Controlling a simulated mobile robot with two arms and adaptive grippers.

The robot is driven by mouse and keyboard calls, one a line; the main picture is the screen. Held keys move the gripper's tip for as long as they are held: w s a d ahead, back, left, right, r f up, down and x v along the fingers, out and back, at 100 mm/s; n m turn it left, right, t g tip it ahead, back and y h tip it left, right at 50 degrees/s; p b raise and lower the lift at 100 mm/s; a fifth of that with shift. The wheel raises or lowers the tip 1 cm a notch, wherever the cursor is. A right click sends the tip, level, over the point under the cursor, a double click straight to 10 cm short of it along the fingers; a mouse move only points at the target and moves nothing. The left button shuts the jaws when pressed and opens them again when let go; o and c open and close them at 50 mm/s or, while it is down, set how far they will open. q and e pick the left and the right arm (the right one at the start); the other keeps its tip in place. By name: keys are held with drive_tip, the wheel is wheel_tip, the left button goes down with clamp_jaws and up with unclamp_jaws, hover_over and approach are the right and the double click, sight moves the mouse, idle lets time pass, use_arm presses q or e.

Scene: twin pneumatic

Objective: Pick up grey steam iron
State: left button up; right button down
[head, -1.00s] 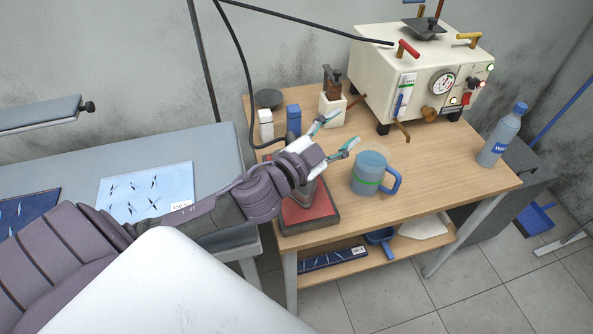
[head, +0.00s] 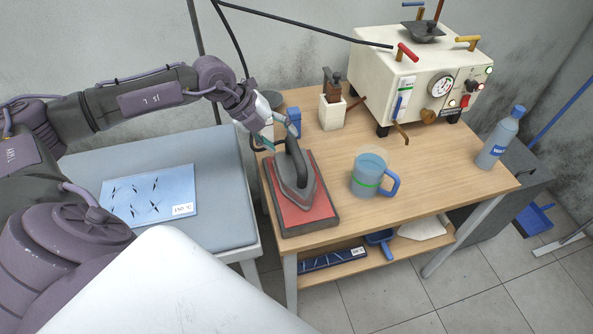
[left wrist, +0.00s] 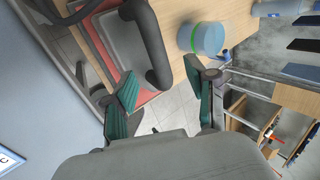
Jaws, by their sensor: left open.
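The grey steam iron (head: 294,178) rests on a red pad (head: 322,207) in a dark tray at the left front of the wooden table. Its dark handle arches on top. My left gripper (head: 263,138) is open and empty at the iron's back left, above the table's left edge. In the left wrist view the iron's handle (left wrist: 152,45) lies ahead of the open fingers (left wrist: 160,98), not between them. My right gripper does not show.
A jug of liquid with a blue handle (head: 369,176) stands right of the iron. A white steam generator (head: 420,85) stands behind, with a bottle (head: 500,140) at the right. A padded board (head: 225,180) lies left. A black hose hangs near my gripper.

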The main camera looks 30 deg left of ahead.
sight(295, 150)
use_arm(q)
drive_tip(key=x, duration=0.3)
drive_tip(key=p+x, duration=0.2)
drive_tip(key=x, duration=0.3)
drive_tip(key=shift+s+f+p, duration=0.1)
drive_tip(key=shift+s+p, duration=0.1)
drive_tip(key=shift+p, duration=0.1)
drive_tip(key=shift+w+f, duration=0.1)
drive_tip(key=shift+f, duration=0.15)
clamp_jaws()
drive_tip(key=shift+w+r, duration=0.15)
drive_tip(key=shift+r, duration=0.1)
